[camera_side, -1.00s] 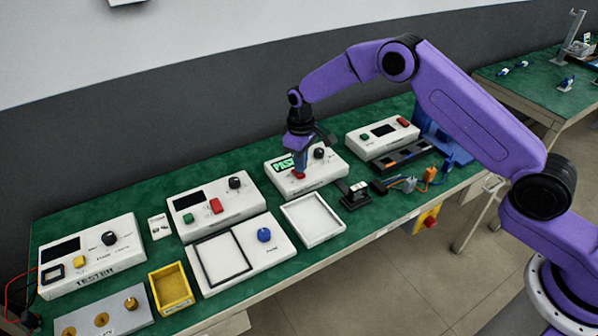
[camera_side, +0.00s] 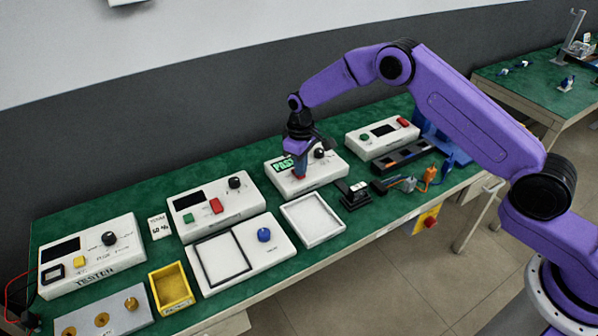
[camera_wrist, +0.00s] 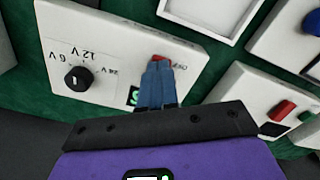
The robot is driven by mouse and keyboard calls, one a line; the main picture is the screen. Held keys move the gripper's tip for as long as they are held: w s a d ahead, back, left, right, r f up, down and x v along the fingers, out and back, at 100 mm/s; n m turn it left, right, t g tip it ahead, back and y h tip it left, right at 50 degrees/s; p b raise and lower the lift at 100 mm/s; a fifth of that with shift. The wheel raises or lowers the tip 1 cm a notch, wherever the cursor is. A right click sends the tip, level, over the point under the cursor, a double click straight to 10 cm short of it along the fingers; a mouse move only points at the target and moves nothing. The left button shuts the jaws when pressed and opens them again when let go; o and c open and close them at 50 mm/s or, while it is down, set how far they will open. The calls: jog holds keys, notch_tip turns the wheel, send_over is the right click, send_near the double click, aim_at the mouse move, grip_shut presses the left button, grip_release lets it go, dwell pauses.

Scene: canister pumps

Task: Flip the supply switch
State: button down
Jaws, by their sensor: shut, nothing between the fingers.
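The white supply box (camera_side: 322,176) stands near the middle of the green bench. It has a lit green display (camera_side: 281,164), a black knob (camera_side: 320,153) and a red supply switch (camera_side: 299,178). In the wrist view the box (camera_wrist: 110,28) carries 6V, 12V and 24V marks around the knob (camera_wrist: 77,79). My gripper (camera_wrist: 158,66) is shut and empty, its blue fingertips right at the red switch (camera_wrist: 160,57). The fingers hide much of the switch and part of the display, so I cannot tell the switch's position or whether they press it.
An empty white tray (camera_side: 341,232) and a small black fixture (camera_side: 354,203) lie in front of the box. Another white box (camera_side: 375,146) with green and red buttons stands to the right. A white box (camera_side: 243,205) with a red switch stands to the left.

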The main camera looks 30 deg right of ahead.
jog(key=shift+f, duration=0.25)
jog(key=shift+r, duration=3.5)
